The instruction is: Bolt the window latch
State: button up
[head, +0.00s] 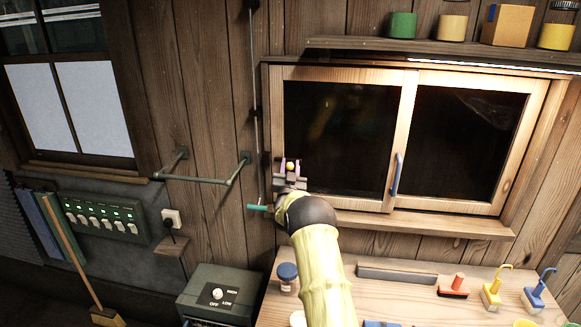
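The wooden window (402,140) has two dark panes and a blue handle (395,175) on the middle upright. It looks shut. A thin vertical rod (256,100) runs down the wall beside the window's left edge, with a green handle (258,208) at its lower end. A small yellow-orange knob (290,166) shows at the window's left frame; it may be the latch. My arm hides the lower left window corner.
A shelf (440,50) with pots and a box runs above the window. The bench (390,292) below holds brushes and a blue-topped item. A wall rail (205,180), switch panel (105,218) and heater box (220,293) are at left. The wall left of the rod is clear higher up.

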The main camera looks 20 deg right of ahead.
grip_shut()
jog(key=w+a+b, duration=0.1)
jog(key=b, duration=0.1)
jog(key=w+a+b, duration=0.1)
jog(key=a+b, duration=0.1)
jog(key=shift+a, duration=0.1)
jog(key=shift+r, duration=0.1)
jog(key=shift+o, duration=0.9)
grip_release()
jog(key=shift+w+a, duration=0.1)
jog(key=shift+a, duration=0.05)
